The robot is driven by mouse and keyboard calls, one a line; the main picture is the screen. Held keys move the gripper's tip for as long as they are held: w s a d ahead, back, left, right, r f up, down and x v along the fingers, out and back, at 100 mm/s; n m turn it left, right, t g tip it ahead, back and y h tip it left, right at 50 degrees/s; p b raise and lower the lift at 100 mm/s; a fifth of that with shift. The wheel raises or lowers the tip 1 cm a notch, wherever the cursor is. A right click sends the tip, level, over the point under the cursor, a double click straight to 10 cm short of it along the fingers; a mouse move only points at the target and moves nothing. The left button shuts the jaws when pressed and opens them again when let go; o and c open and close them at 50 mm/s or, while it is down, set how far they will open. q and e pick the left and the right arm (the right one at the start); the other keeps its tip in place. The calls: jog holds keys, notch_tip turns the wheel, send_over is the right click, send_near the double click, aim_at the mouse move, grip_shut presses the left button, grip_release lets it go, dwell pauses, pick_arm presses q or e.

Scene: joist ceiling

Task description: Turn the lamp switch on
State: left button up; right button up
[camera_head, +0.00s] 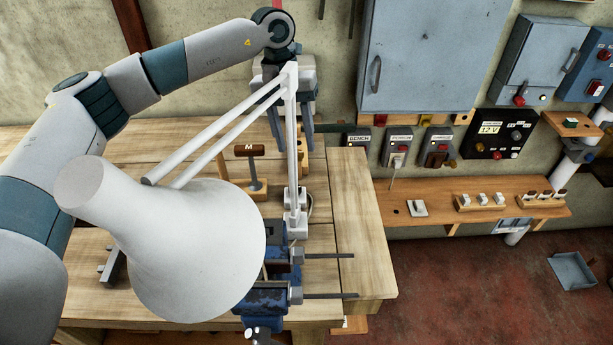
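A white desk lamp (205,245) with a large conical shade fills the lower left of the head view. Its thin jointed arm rises to an elbow and comes down to a clamp at the bench's right part. The lamp's bulb side faces away, so I cannot see whether it is lit. No switch is clearly marked as the lamp's; a small pale plate with a toggle-like part (418,208) lies on the wall shelf. My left gripper (291,147) points down behind the lamp arm, fingers apart, with nothing visibly held. My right gripper is not in view.
The wooden bench (355,215) carries a blue vise (265,300) and a T-shaped tool marked M (250,165). Wall controls include boxes labelled BENCH (357,139) and a black 12 V panel (498,133). The wall shelf (390,190) holds small blocks. Red floor at right is mostly clear.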

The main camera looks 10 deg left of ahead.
pick_arm(q)
jog(key=shift+w+a+r+t+y, duration=0.25)
jog(key=shift+w+y, duration=0.15)
jog(key=shift+y, duration=0.15)
jog(key=shift+w+a+r+t+y, duration=0.25)
jog(key=shift+w+y, duration=0.15)
jog(key=shift+y, duration=0.15)
jog(key=shift+f, duration=0.1)
notch_tip(320, 180, down, 16)
jog(key=p, duration=0.7)
jog(key=shift+r+p, duration=0.2)
jog(key=shift+p, duration=0.15)
jog(key=shift+f, duration=0.85)
